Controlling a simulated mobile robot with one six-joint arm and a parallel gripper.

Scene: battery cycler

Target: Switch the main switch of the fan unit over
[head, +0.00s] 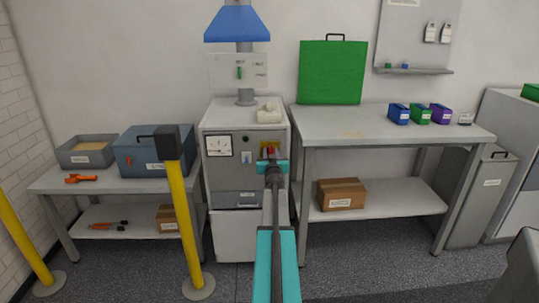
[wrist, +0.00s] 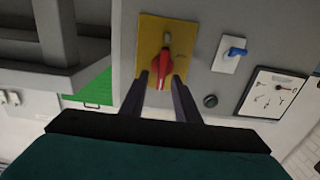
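The main switch is a red rotary handle (wrist: 165,67) on a yellow plate (wrist: 152,36) on the front of a grey cabinet. In the head view the yellow plate (head: 270,148) shows at the upper right of the cabinet front, partly hidden by my arm. My gripper (wrist: 161,80) is open, its two dark fingers apart and pointing at the red handle. The handle's lower end lies between the fingertips; I cannot tell whether they touch it. In the head view my gripper (head: 270,163) is in front of the plate.
A blue switch (wrist: 235,52) on a white plate, a dark round knob (wrist: 210,101) and a dial panel (wrist: 265,93) sit beside the yellow plate. A workbench (head: 340,122) stands right of the cabinet (head: 222,183). A yellow post (head: 183,220) stands at the front left.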

